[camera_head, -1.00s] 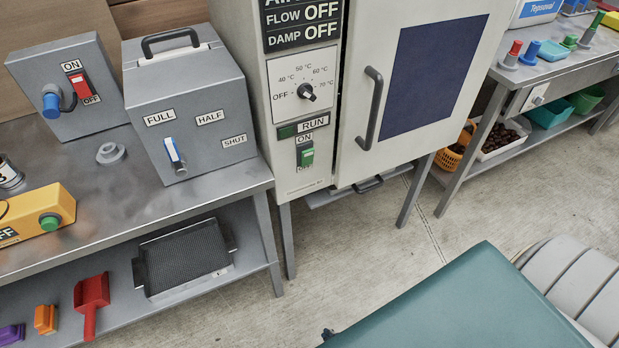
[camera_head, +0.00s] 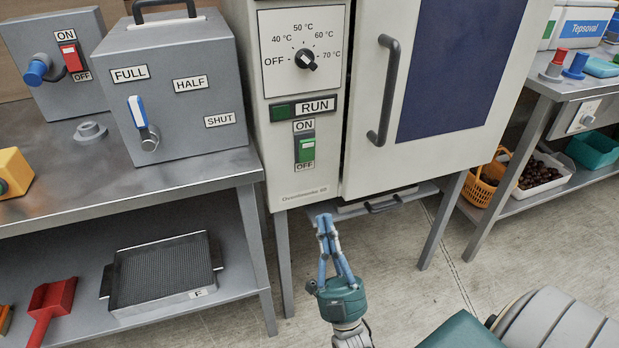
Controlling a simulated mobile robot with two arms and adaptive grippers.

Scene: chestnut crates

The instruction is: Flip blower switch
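Two ON/OFF switches show, and no label in view names either as the blower's. A green rocker switch (camera_head: 306,149) sits on the front of the pale cabinet (camera_head: 310,188), below the RUN plate (camera_head: 302,108). A red rocker switch (camera_head: 71,57) sits on a grey box (camera_head: 92,98) at the far left, beside a blue knob-like plug (camera_head: 37,70). My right gripper (camera_head: 325,219) is in front of the cabinet, below the green switch and apart from it. Its blue fingers point up and meet at the tips, with nothing between them. My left gripper is out of view.
A grey box (camera_head: 185,140) with a FULL/HALF/SHUT lever (camera_head: 142,118) stands left of the cabinet. The cabinet door handle (camera_head: 385,90) sticks out right of the green switch. A metal bench (camera_head: 200,172) is at left, another (camera_head: 560,92) at right. Open floor lies below the cabinet.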

